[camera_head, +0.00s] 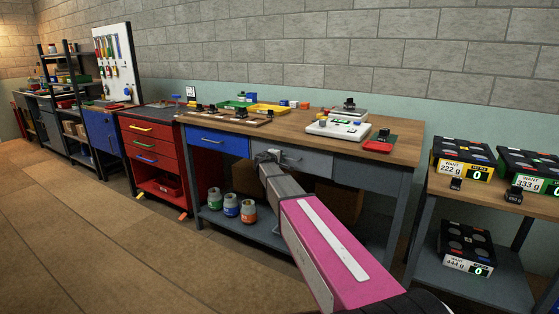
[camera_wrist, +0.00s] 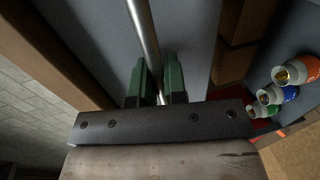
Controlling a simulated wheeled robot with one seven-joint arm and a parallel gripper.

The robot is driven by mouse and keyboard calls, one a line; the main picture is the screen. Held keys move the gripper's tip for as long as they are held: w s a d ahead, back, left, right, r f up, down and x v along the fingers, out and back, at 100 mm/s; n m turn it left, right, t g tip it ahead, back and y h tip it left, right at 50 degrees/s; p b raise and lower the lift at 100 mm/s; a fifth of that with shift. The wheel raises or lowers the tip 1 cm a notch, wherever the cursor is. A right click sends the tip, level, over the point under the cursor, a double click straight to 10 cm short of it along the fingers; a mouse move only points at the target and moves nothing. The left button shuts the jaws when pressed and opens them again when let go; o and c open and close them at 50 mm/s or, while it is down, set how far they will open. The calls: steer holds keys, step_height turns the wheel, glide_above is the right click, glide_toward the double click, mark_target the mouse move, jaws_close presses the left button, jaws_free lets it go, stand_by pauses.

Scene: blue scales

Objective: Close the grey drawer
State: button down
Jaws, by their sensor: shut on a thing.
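The grey drawer (camera_head: 312,162) is in the workbench front, right of the blue drawer, in the head view. Its silver bar handle (camera_head: 291,157) shows just right of my gripper (camera_head: 268,157). In the wrist view, the handle (camera_wrist: 144,35) runs between the two green fingers of my gripper (camera_wrist: 161,85), which is shut on it. The grey drawer front (camera_wrist: 190,35) lies behind the fingers. My arm hides part of the drawer in the head view, and I cannot tell exactly how far out it stands.
The wooden bench top (camera_head: 285,124) holds trays, scales and small parts. Several jars (camera_head: 231,206) stand on the lower shelf (camera_head: 265,234). A red cabinet (camera_head: 150,150) stands left, and a side table (camera_head: 490,190) with black boxes stands right. The floor at left is clear.

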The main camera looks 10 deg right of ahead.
steer(key=shift+w+d, duration=0.1)
steer(key=shift+w, duration=0.1)
steer(key=c, duration=1.2)
jaws_free()
steer(key=shift+d, duration=0.1)
steer(key=shift+s, duration=0.1)
steer(key=v, duration=1)
steer(key=shift+s+a, duration=0.25)
steer(key=shift+a, duration=0.05)
steer(key=s+d+f+m+g+y, duration=0.1)
steer(key=s+d+f+m+g, duration=0.3)
steer(key=s+d+f, duration=0.45)
steer(key=s+f+m+g+y, duration=0.2)
steer(key=s+f, duration=0.3)
steer(key=s, duration=0.4)
steer(key=s+f+m+g+y, duration=0.2)
steer(key=s+f, duration=0.3)
steer(key=s, duration=0.4)
steer(key=s+f+m+g+y, duration=0.2)
steer(key=s+f+g+y, duration=0.2)
steer(key=s, duration=0.5)
steer(key=shift+s+a+f+y, duration=0.1)
steer(key=shift+s+f+y, duration=0.05)
steer(key=shift+f, duration=0.3)
steer(key=shift+s+a+f+y, duration=0.15)
steer(key=shift+f, duration=0.25)
